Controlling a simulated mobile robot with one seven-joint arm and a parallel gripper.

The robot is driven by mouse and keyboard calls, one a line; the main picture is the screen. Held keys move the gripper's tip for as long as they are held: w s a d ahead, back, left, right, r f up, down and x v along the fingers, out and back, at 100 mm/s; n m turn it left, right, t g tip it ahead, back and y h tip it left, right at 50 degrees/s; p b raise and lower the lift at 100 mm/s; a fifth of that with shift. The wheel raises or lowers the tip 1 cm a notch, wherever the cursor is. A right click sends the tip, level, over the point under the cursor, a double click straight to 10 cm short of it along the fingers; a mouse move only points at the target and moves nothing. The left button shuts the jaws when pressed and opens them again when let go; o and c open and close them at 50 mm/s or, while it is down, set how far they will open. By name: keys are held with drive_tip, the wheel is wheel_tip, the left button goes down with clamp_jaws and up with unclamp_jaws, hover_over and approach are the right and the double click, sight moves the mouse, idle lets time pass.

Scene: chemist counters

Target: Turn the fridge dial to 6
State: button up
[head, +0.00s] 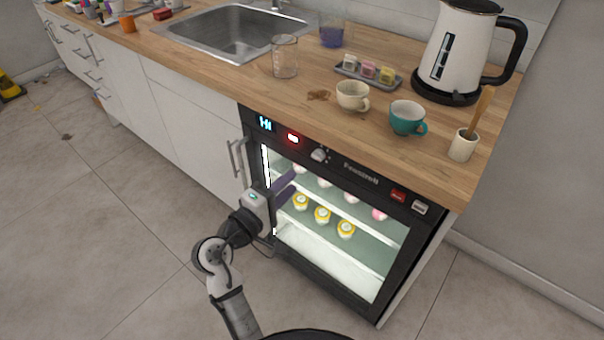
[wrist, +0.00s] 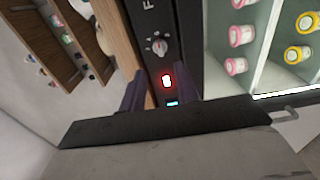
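The fridge dial (head: 319,155) is a small light knob on the black top panel of the fridge (head: 330,280), right of a red lit indicator (head: 293,138) and a blue digital display (head: 265,123). In the wrist view the dial (wrist: 158,46) has marks around it, too small to read; its setting cannot be told. My gripper (head: 287,186) is in front of the glass door, below and left of the dial, apart from it. In the wrist view its two dark purple fingers (wrist: 160,90) are spread with nothing between them.
Several yellow and pink-lidded jars stand on the lit shelves. A wooden counter (head: 205,62) above holds a stained beige cup (head: 352,96), a teal cup (head: 407,118), a kettle (head: 462,50) and a beaker (head: 285,57). A cabinet handle (head: 238,160) is left of the fridge. The floor nearby is clear.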

drive_tip(key=shift+v, duration=2.25)
